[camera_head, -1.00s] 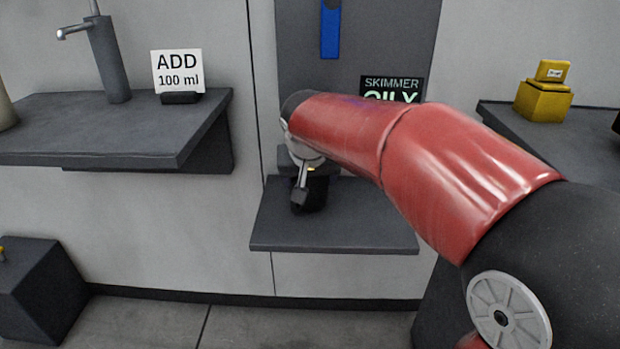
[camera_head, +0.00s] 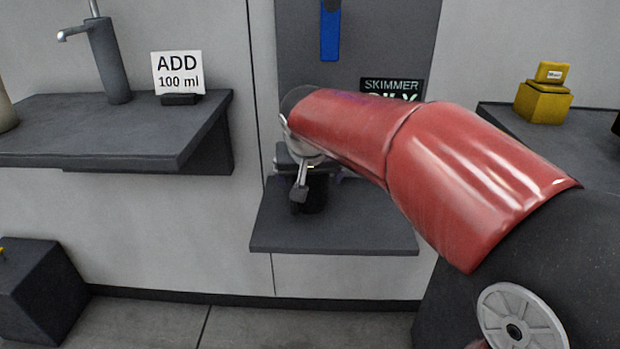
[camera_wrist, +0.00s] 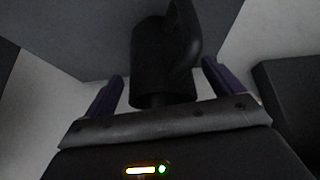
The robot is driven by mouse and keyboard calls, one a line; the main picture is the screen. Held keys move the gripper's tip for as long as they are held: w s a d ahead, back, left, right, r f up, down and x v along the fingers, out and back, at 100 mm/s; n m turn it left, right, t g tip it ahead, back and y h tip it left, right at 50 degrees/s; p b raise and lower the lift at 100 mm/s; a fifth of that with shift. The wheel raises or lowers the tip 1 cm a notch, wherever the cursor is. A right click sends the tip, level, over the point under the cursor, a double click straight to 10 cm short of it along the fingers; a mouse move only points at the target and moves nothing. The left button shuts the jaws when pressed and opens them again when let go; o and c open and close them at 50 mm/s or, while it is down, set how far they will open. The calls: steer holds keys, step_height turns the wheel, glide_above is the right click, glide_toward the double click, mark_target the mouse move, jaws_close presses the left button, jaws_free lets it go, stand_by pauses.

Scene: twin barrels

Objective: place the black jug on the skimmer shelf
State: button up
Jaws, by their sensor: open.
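The black jug (camera_head: 316,194) is on the dark grey skimmer shelf (camera_head: 360,236), largely hidden behind my gripper and red arm in the head view. The wrist view shows the jug (camera_wrist: 160,62) with its handle, between the two purple-sided fingers of my gripper (camera_wrist: 163,72). The fingers are open, with a visible gap on each side of the jug. In the head view my gripper (camera_head: 301,187) hangs over the left part of the shelf. The jug's contact with the shelf is too dark to make out.
A grey panel (camera_head: 385,45) with a blue strip and a partly covered skimmer sign (camera_head: 391,86) stands behind. At left, another shelf (camera_head: 90,130) carries a tap (camera_head: 110,60) and an "ADD 100 ml" card (camera_head: 178,72). A yellow object (camera_head: 543,100) sits at right. The skimmer shelf's front is clear.

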steer(key=shift+v, duration=1.2)
steer(key=s, duration=1.2)
steer(key=s+d+f, duration=0.4)
steer(key=s+d, duration=0.2)
steer(key=d, duration=0.1)
steer(key=s+d+f, duration=0.5)
steer(key=s+d, duration=0.2)
steer(key=d, duration=0.1)
steer(key=shift+d+m+g, duration=0.3)
step_height(320, 180, up, 8)
steer(key=p, duration=0.7)
